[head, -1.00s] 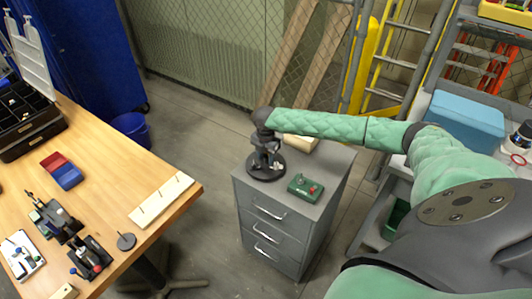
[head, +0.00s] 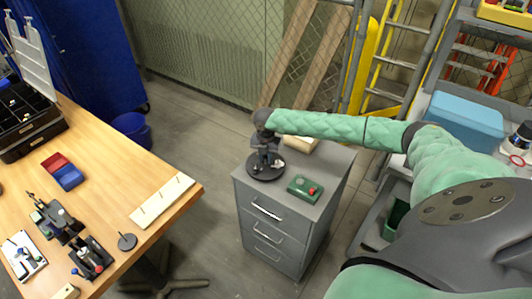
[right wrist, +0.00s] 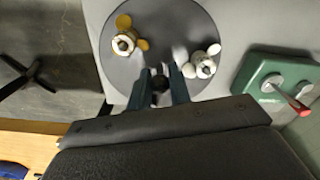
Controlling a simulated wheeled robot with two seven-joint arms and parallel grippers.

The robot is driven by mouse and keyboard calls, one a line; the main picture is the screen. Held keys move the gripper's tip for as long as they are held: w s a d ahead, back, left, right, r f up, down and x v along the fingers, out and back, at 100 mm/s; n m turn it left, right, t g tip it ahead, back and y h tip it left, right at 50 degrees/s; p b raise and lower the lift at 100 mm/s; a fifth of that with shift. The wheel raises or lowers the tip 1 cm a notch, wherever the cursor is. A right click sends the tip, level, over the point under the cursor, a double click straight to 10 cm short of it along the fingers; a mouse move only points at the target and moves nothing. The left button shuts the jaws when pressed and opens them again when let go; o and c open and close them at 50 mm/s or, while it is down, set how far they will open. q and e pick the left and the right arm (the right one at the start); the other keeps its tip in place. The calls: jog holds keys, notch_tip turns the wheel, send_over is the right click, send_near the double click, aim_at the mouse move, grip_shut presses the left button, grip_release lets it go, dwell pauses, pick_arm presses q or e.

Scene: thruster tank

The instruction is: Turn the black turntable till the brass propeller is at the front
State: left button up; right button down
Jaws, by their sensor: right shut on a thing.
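The black turntable (head: 256,176) is a round dark disc on top of the grey drawer cabinet. It also shows in the right wrist view (right wrist: 165,14). There the brass propeller (right wrist: 142,44) sits on the left part of the disc and a white propeller (right wrist: 210,52) on the right part. My right gripper (head: 265,157) points down over the disc. In the right wrist view its two fingers (right wrist: 159,88) are shut on a small black knob (right wrist: 158,82) between the propellers. In the head view the gripper partly hides the disc, and I cannot make out the brass propeller. My left gripper is not in view.
A green box (head: 304,188) with a red-tipped lever stands on the cabinet (head: 262,207), close beside the turntable. A pale block (head: 300,144) lies behind, under my right arm. A wooden workbench (head: 150,170) with parts and fixtures is at left; floor lies between.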

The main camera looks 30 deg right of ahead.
jog(key=shift+r+n, duration=0.1)
jog(key=shift+n, duration=1.6)
jog(key=n, duration=0.2)
jog(key=shift+n+p, duration=0.3)
jog(key=shift+p, duration=0.05)
jog(key=shift+n, duration=0.4)
